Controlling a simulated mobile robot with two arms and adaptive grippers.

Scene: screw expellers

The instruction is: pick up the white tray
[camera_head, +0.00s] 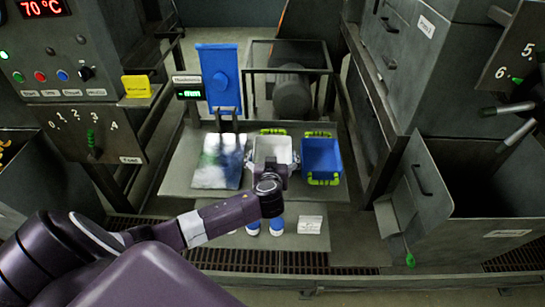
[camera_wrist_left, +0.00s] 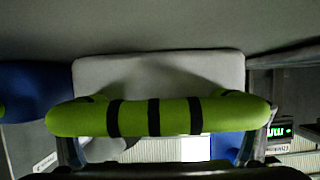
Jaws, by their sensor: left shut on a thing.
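The white tray (camera_head: 272,148) stands on a grey metal shelf, with a green handle at its far edge in the head view. In the left wrist view the white tray wall (camera_wrist_left: 160,70) fills the upper middle. In front of it is a green handle with black bands (camera_wrist_left: 180,117). The gripper hides the near handle in the head view. My right gripper is not in view.
A blue tray (camera_head: 320,155) with green handles is close to the right of the white tray. A shiny plate (camera_head: 217,162) lies to the left. Blue-and-white items (camera_head: 276,226) and a small white card (camera_head: 310,225) are nearer. Machine cabinets flank both sides.

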